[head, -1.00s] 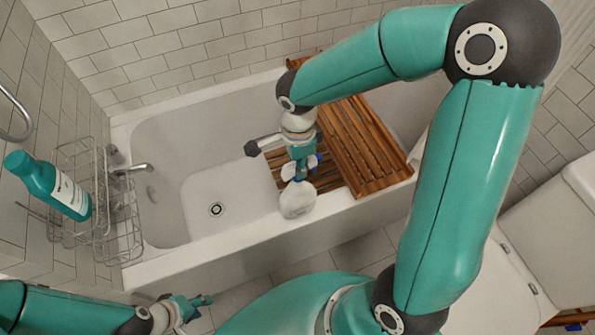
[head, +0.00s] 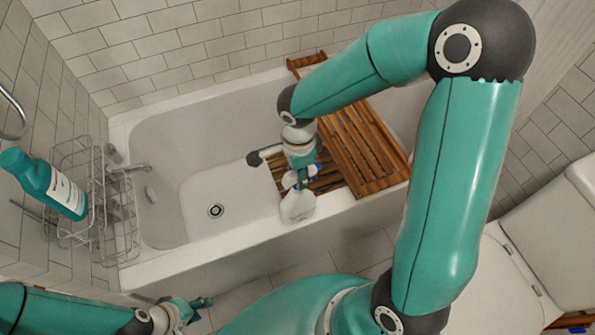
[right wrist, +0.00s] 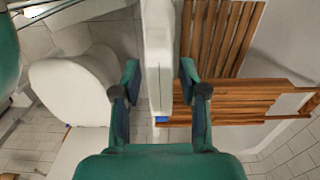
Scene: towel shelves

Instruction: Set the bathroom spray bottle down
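The white bathroom spray bottle (head: 297,206) is in my right gripper (head: 299,178), over the near rim of the bathtub in the head view. I cannot tell whether it touches the rim. In the right wrist view the bottle's white body (right wrist: 158,55) runs between the two fingers of my right gripper (right wrist: 160,82), with a bit of blue below it. The fingers stand close on both sides of it. My left gripper (head: 190,307) is low at the left of the head view, away from the bottle; its fingers are too small to judge.
The bathtub (head: 205,247) has a wooden slatted rack (head: 365,150) across it, right of the bottle. A wire caddy (head: 100,220) holds a teal bottle (head: 50,185) at the left. A toilet (head: 490,280) stands at the right. The tub's left part is clear.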

